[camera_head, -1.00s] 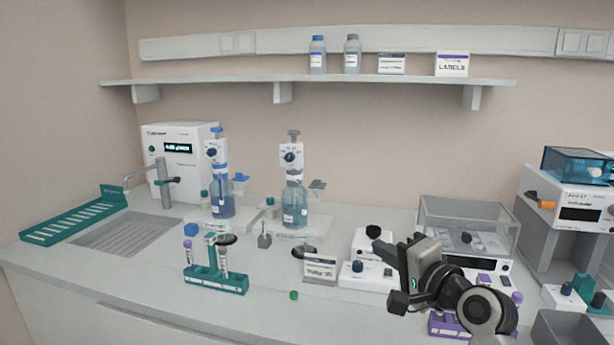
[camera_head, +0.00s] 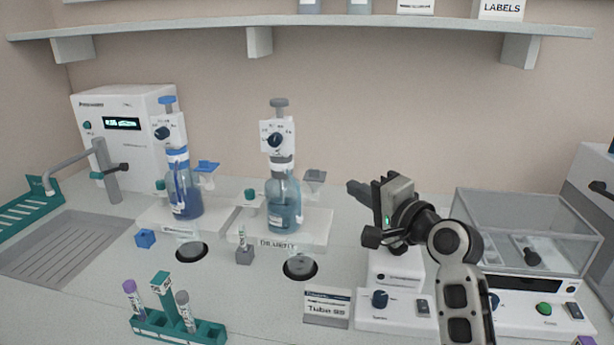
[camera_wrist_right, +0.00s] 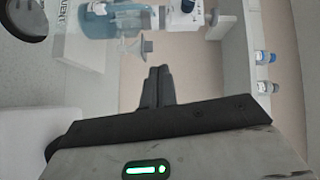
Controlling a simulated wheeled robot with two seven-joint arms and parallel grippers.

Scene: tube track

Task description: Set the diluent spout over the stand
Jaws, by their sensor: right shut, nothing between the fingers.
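The diluent dispenser (camera_head: 285,205) is a bottle of pale blue liquid with a white head and grey top, on a white base labelled DILUENT. Its spout, with a grey tab (camera_head: 314,177), points right; the tab also shows in the right wrist view (camera_wrist_right: 147,47). A round black-rimmed spot (camera_head: 300,267), perhaps the stand, lies in front of the base; the spout is not over it. My right gripper (camera_head: 353,189) is shut and empty, right of the tab and apart from it. Its fingers show in the wrist view (camera_wrist_right: 157,77), pointing toward the dispenser. My left gripper is out of view.
A blue-topped dispenser (camera_head: 183,190) stands to the left. A grey block (camera_head: 244,256) holds a small tube near the diluent base. A teal rack (camera_head: 178,328) with tubes, a Tube sign (camera_head: 327,307) and a white device (camera_head: 397,301) stand in front. A clear-lidded box (camera_head: 525,235) is at right.

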